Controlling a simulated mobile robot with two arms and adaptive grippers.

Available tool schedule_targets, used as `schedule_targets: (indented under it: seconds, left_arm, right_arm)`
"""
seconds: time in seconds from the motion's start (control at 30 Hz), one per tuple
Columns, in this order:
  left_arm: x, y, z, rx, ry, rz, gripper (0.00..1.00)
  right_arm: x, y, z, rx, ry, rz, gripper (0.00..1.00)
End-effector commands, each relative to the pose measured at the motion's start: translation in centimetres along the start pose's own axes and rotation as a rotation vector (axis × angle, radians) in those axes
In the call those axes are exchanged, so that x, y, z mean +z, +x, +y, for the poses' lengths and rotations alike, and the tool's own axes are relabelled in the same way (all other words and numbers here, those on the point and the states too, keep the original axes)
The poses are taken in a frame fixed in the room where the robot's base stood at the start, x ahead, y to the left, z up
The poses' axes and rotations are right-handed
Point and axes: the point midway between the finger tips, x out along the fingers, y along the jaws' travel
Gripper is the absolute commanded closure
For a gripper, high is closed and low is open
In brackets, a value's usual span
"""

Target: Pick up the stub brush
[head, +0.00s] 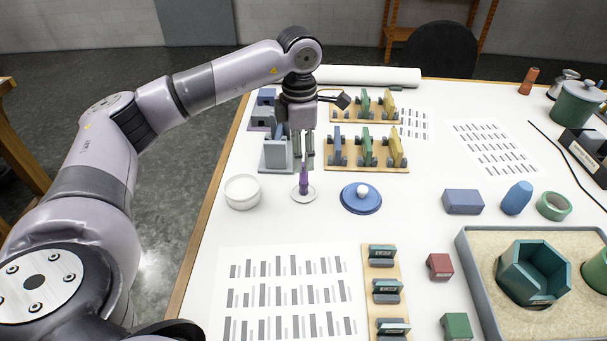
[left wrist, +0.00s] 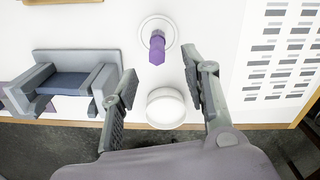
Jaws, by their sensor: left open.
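A small purple upright piece (head: 304,180), which I take to be the stub brush, stands on a round white disc (head: 312,194). It also shows in the left wrist view (left wrist: 157,48), at the upper middle on its disc (left wrist: 145,26). My left gripper (head: 304,163) points down just above the purple piece. In the left wrist view my left gripper (left wrist: 160,68) is open, with nothing held between its fingers. The piece's top appears close to the gap between the fingertips. My right gripper is not in view.
A white round dish (head: 242,192) is left of the disc; a blue lid with a white knob (head: 361,197) is right of it. A grey-blue holder (head: 277,155) stands close behind. Wooden racks (head: 366,152) of coloured pieces lie behind right.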

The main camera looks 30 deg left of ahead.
Motion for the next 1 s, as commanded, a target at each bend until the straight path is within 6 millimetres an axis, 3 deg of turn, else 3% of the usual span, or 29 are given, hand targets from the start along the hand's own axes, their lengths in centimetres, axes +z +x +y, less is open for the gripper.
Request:
schedule_targets:
  seconds: [0.27, 0.57, 0.8, 1.0]
  left_arm:
    - [0.3, 1.9, 0.1, -0.002, 0.000, 0.002, 0.57]
    - [0.8, 5.9, 0.2, -0.001, -0.001, 0.000, 0.57]
    - [0.8, 6.2, 0.2, 0.000, 0.000, 0.000, 0.57]
    - [0.8, 6.2, 0.2, 0.000, 0.000, -0.001, 0.70]
  right_arm:
    - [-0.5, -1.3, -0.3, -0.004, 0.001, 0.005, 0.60]
    - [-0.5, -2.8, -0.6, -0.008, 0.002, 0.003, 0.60]
    - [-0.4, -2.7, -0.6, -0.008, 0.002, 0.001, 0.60]
    - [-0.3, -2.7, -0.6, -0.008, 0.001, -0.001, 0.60]
